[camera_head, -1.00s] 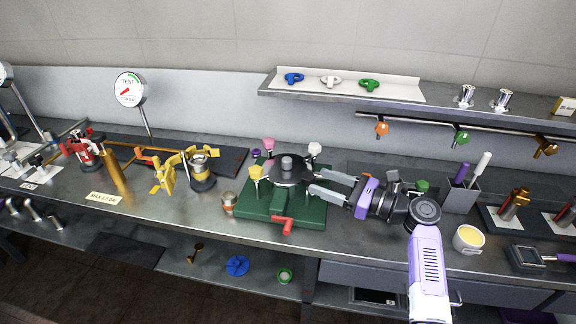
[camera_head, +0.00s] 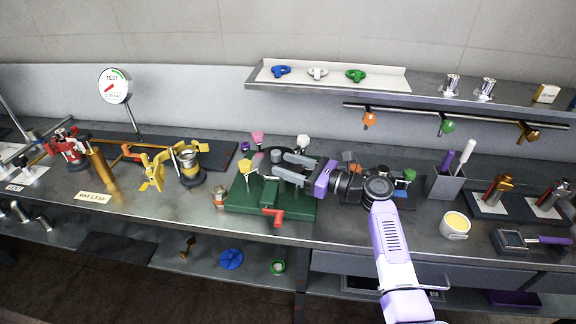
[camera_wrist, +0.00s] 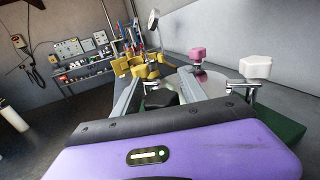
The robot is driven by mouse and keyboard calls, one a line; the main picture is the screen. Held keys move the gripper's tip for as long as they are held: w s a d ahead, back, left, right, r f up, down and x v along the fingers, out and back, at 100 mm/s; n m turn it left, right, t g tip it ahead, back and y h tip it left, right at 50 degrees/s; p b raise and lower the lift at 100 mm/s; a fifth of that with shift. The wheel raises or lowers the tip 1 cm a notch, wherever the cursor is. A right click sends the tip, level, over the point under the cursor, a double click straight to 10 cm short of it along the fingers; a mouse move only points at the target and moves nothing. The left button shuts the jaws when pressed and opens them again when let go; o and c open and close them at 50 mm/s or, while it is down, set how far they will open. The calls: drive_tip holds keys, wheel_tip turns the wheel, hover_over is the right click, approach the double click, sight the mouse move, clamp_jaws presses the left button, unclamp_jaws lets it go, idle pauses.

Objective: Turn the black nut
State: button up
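The black nut (camera_wrist: 160,98) shows in the wrist view as a dark block between my two fingers, with its lower part hidden by my gripper's body. In the head view a dark grey knob (camera_head: 277,156), probably this nut, stands on a round dark plate on a green fixture (camera_head: 240,203). My gripper (camera_head: 281,164) reaches in from the right, its grey fingers spread over the plate. In the wrist view my gripper (camera_wrist: 161,76) is open, with gaps beside the nut. I cannot tell whether either finger touches it.
Pink (camera_head: 257,138), white (camera_head: 302,142) and yellow (camera_head: 245,166) clamp knobs stand around the plate. A red handle (camera_head: 271,216) sticks out in front. A copper-coloured can (camera_head: 219,196) stands left of the fixture. A shelf rail with hanging knobs (camera_head: 447,125) runs behind.

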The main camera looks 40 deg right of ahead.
clamp_jaws()
